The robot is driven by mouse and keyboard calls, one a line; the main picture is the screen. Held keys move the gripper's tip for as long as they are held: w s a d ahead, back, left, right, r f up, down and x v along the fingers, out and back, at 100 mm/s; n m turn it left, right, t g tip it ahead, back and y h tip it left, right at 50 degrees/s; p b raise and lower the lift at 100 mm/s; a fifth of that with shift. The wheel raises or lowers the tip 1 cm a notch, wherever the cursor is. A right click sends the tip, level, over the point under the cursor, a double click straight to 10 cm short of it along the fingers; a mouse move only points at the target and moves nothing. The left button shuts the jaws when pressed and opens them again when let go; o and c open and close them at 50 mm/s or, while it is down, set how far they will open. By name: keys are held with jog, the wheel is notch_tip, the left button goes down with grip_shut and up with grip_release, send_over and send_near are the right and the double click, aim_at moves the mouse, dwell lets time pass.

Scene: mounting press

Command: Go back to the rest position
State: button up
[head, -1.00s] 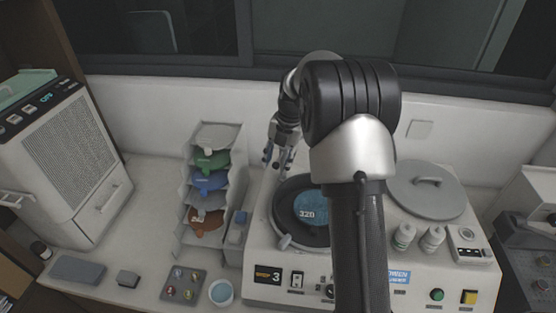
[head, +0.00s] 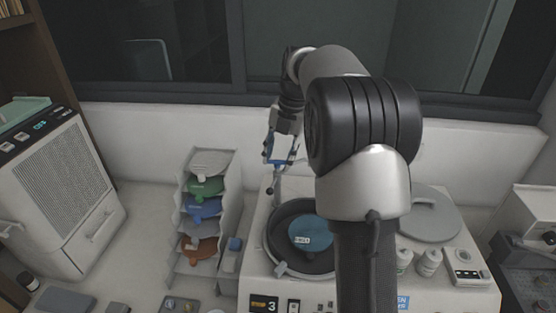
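My gripper (head: 271,187) hangs from my arm above the left back rim of the round bowl (head: 280,262) on the machine. Its fingers point down and look close together, but they are too small to tell whether they are open or shut. I see nothing clearly held in it. A blue disc (head: 311,233) with a small white label lies in the bowl. My arm covers the right part of the bowl and the middle of the machine.
A rack with coloured discs (head: 203,207) stands left of the machine. A grey round lid (head: 430,214) and white bottles (head: 428,262) are at right. A large grey-white unit (head: 55,190) stands far left. The wall and window ledge (head: 150,92) run behind.

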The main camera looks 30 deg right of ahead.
jog(key=shift+a, duration=0.1)
dwell(0.3)
jog(key=s+a+m+t+h+b, duration=0.1)
jog(key=s+a+m+b, duration=0.6)
jog(key=s+a+m, duration=0.65)
jog(key=s+a+f+m+t+b, duration=0.1)
jog(key=s+a+f+m+b, duration=0.1)
jog(key=s+f+m, duration=0.4)
jog(key=s+a+f+m+t+b, duration=0.1)
jog(key=s+f+m+b, duration=0.3)
jog(key=s+m, duration=0.3)
jog(key=s+f, duration=0.1)
jog(key=s, duration=0.4)
jog(key=shift+s+a+f+h, duration=0.3)
jog(key=shift+a+f, duration=0.05)
jog(key=shift+f, duration=0.05)
jog(key=shift+m, duration=0.25)
